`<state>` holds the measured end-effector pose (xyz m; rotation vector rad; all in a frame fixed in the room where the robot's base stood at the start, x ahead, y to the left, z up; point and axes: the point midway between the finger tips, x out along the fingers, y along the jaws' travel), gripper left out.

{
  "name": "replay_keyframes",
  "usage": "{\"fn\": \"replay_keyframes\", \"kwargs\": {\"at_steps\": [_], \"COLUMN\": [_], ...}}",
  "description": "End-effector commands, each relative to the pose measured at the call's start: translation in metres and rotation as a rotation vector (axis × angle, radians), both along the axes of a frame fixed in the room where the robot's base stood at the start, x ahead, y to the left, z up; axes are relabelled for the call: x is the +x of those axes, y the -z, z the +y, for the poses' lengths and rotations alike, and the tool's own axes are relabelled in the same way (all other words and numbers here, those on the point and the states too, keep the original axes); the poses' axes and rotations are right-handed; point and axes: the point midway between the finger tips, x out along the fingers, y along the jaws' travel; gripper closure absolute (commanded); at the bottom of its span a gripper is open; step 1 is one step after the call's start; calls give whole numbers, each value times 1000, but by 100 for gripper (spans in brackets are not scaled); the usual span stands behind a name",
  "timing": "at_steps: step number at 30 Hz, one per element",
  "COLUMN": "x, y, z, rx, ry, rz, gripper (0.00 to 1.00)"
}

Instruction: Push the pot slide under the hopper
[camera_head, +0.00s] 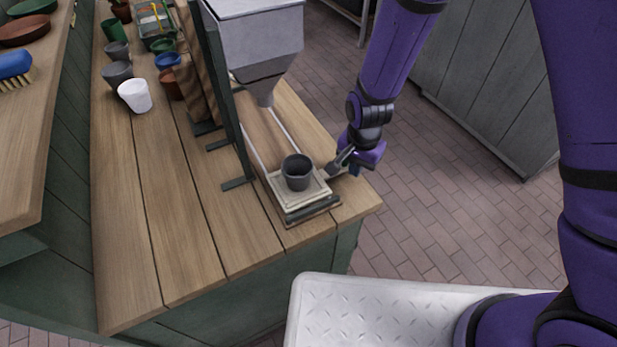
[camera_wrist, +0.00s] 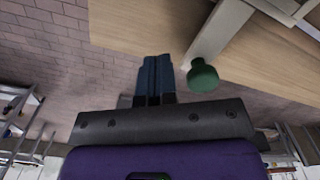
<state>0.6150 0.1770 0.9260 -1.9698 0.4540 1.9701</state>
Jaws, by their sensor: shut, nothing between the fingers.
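The pot slide (camera_head: 318,196) is a pale square tray on two light rails at the near right end of the wooden bench. A dark grey pot (camera_head: 298,172) stands upright on it. The grey hopper (camera_head: 255,45) is farther back, its spout (camera_head: 265,98) above the rails and behind the pot. My gripper (camera_head: 355,168) is just right of the slide at the bench edge; contact cannot be told. In the wrist view its dark blue fingers (camera_wrist: 155,72) are together and empty, beside a green knob (camera_wrist: 203,77) on a grey bar.
A dark green upright frame (camera_head: 228,100) stands left of the rails. A white ridged surface (camera_head: 370,310) is in front of the bench. Brick floor (camera_head: 450,160) is open to the right.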

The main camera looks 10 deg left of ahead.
Motion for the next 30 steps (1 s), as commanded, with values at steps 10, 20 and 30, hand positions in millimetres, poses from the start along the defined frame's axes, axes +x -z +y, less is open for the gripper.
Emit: {"fn": "replay_keyframes", "kwargs": {"at_steps": [10, 20, 30], "x": [24, 50, 76], "y": [0, 0, 0], "z": [16, 34, 52], "rx": [0, 1, 1], "ry": [0, 0, 0], "rz": [-1, -2, -2], "gripper": [100, 100, 100]}}
